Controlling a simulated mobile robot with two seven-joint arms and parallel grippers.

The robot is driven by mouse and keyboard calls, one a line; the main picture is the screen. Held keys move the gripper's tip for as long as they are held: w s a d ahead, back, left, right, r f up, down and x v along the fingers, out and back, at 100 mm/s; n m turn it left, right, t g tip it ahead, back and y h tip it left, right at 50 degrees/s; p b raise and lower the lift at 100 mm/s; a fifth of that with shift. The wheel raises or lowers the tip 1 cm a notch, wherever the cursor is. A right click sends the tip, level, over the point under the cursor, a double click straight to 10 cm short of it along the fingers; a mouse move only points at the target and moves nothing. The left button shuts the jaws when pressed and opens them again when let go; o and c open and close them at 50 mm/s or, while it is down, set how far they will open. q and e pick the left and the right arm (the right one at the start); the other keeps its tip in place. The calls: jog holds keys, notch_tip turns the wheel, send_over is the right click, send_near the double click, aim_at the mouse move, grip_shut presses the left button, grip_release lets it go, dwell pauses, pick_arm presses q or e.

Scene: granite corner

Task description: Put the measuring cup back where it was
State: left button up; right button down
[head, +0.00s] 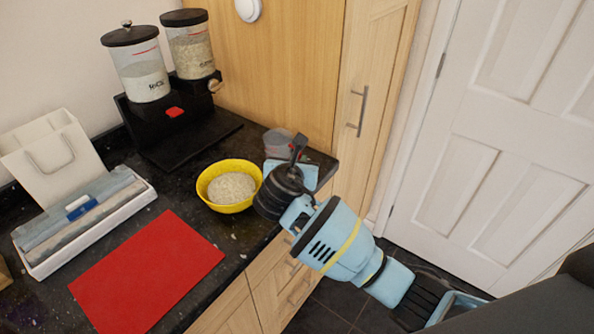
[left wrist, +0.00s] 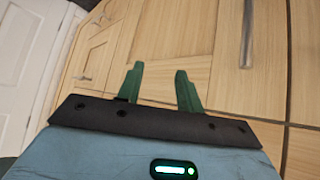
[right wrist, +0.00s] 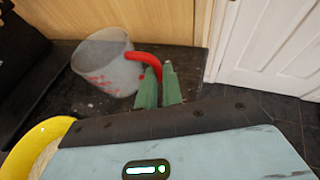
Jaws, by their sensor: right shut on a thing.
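The measuring cup is a translucent cup with red markings and a red handle. In the right wrist view the cup (right wrist: 103,68) is upright or nearly so, at the counter's end. It also shows in the head view (head: 278,143), partly hidden behind my right arm. My right gripper (right wrist: 160,72) is shut on its red handle. I cannot tell whether the cup's base touches the counter. In the left wrist view my left gripper (left wrist: 159,70) is open and empty, facing wooden cupboard fronts.
A yellow bowl of grain (head: 231,205) stands left of my right gripper. A black dispenser stand (head: 180,135) is behind it. A red mat (head: 147,273), a white tray (head: 100,228) and a white bag (head: 52,155) lie further left. A tall wooden cupboard (head: 300,80) borders the counter's back.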

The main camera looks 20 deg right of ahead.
jog(key=shift+f+b, duration=0.3)
jog(key=shift+f, duration=1.5)
pick_arm(q)
jog(key=shift+s+f, duration=0.45)
jog(key=shift+f, duration=0.05)
pick_arm(e)
jog(key=shift+r, duration=0.1)
jog(key=c, duration=2)
grip_release()
jog(key=o, duration=0.5)
jog(key=shift+c, duration=0.2)
pick_arm(q)
jog(key=shift+w, duration=0.1)
